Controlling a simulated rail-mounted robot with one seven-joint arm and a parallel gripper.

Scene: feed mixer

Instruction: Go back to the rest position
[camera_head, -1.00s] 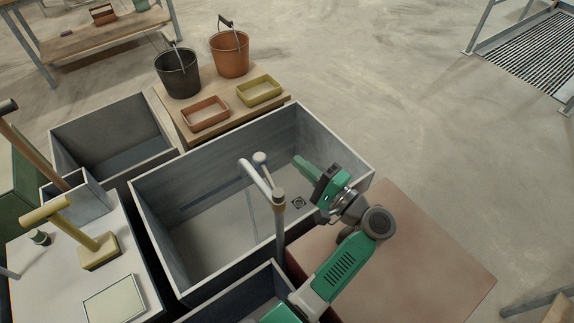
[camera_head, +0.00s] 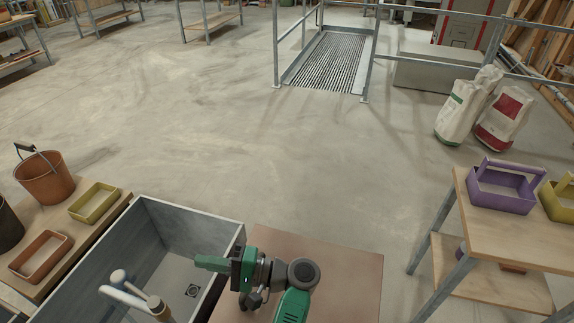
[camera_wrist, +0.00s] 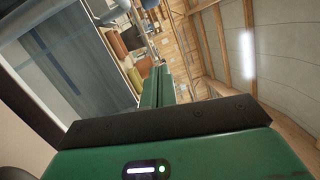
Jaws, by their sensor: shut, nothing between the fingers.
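My gripper (camera_head: 211,264) is green and black. In the head view it is held over the right part of the grey open basin (camera_head: 87,268), pointing left. Its green fingers are together and hold nothing. In the wrist view the shut fingers (camera_wrist: 158,88) point up and away from the camera. The basin also shows at the left of the wrist view (camera_wrist: 72,58). A curved tap (camera_head: 138,300) stands at the basin's near edge, left of my arm.
A brown-topped surface (camera_head: 335,275) lies right of the basin. An orange bucket (camera_head: 44,178), a yellow tray (camera_head: 95,203) and an orange tray (camera_head: 41,254) stand at left. A table at right holds a purple caddy (camera_head: 503,187). Feed sacks (camera_head: 502,118) stand behind. The middle floor is open.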

